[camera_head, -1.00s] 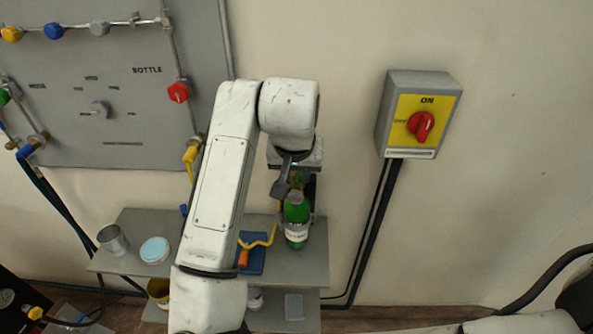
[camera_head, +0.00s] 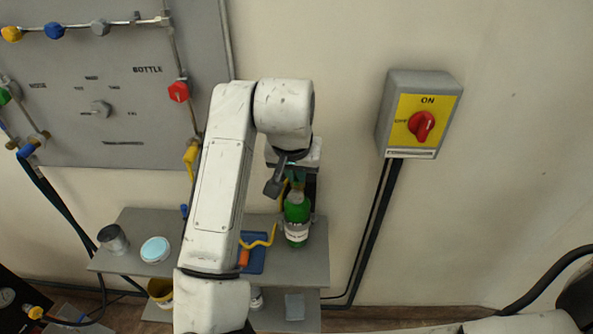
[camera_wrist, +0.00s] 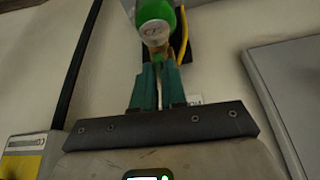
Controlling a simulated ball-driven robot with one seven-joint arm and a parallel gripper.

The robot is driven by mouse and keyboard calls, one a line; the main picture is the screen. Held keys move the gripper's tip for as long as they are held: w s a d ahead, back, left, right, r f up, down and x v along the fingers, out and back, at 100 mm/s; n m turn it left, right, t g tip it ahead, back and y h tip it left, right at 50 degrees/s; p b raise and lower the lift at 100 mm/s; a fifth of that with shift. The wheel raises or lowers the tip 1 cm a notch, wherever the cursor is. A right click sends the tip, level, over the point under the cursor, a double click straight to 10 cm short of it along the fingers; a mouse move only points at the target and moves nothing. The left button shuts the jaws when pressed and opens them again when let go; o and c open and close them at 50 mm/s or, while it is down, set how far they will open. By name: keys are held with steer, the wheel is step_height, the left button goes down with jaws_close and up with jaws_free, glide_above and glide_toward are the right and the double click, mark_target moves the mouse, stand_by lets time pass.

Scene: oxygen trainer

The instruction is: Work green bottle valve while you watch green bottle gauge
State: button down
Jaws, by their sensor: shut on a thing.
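The green bottle (camera_head: 297,222) stands upright on the grey shelf, with a white label on its front. My gripper (camera_head: 298,177) is at the bottle's top, partly covered by my arm. In the wrist view, my gripper (camera_wrist: 158,62) has its green fingers close together just below the bottle's green body. They are shut on the green bottle valve, mostly hidden between them; a brassy bit shows at the tips. A pale round face, apparently the green bottle gauge (camera_wrist: 154,30), shows just beyond the fingertips. Its needle is too small to read.
A yellow hose (camera_head: 262,240) runs beside the bottle over a blue tray (camera_head: 257,263). A metal can (camera_head: 112,238) and a pale blue-topped tub (camera_head: 155,250) stand at the shelf's left. A grey switch box (camera_head: 447,82) with a red knob is on the right wall.

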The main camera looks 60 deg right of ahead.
steer(key=c, duration=1.2)
jaws_free()
steer(key=v, duration=1)
steer(key=shift+a+r, duration=0.15)
steer(key=shift+r, duration=0.25)
